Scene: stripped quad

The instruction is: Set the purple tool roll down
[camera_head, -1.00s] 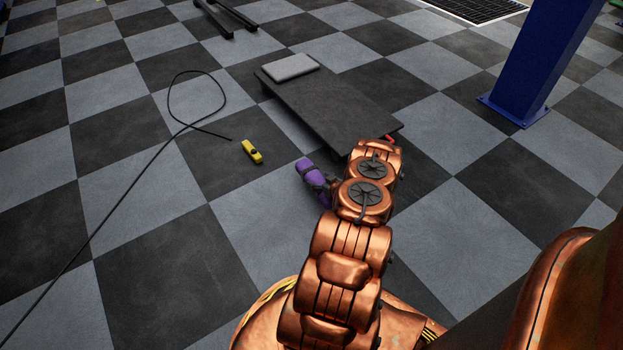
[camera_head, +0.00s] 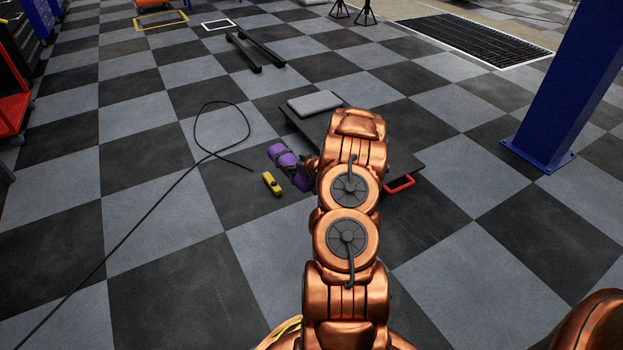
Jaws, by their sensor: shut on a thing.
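The purple tool roll (camera_head: 284,157) shows left of my copper arm, near the middle of the head view. My gripper (camera_head: 298,170) is shut on it, with the fingers mostly hidden by the roll and the arm. The roll appears between the yellow object and the low dark creeper board. I cannot tell how high the roll is above the floor.
A dark creeper board (camera_head: 410,160) with a grey pad (camera_head: 315,104) and a red handle (camera_head: 399,185) lies behind my arm. A yellow object (camera_head: 271,184) and a black cable (camera_head: 150,203) lie on the checkered floor. A blue post (camera_head: 575,90) stands right.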

